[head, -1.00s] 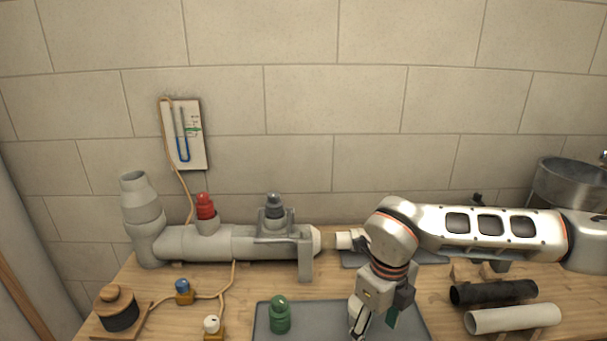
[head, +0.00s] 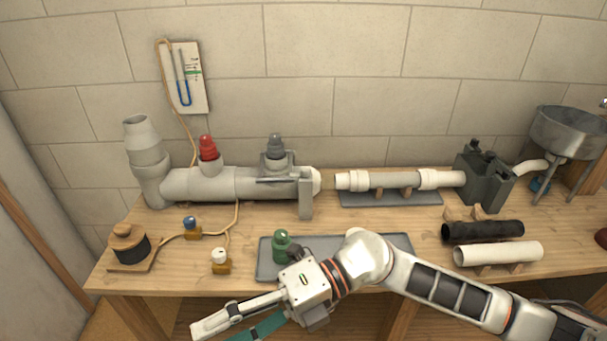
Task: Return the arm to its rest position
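My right arm comes in from the right along the front of the bench. Its gripper (head: 220,333) points to the lower left, in front of the bench's front edge. Its pale finger and teal-padded finger are spread apart with nothing visible between them. The finger ends lie close to the bottom of the picture, and part of the teal one is cut off. My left gripper is not in view.
A green plug (head: 282,247) stands on a grey tray (head: 400,242) right behind my wrist. A grey pipe (head: 230,184) with red (head: 208,148) and grey (head: 274,147) plugs stands behind. Black (head: 482,231) and white (head: 497,253) tubes lie at right.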

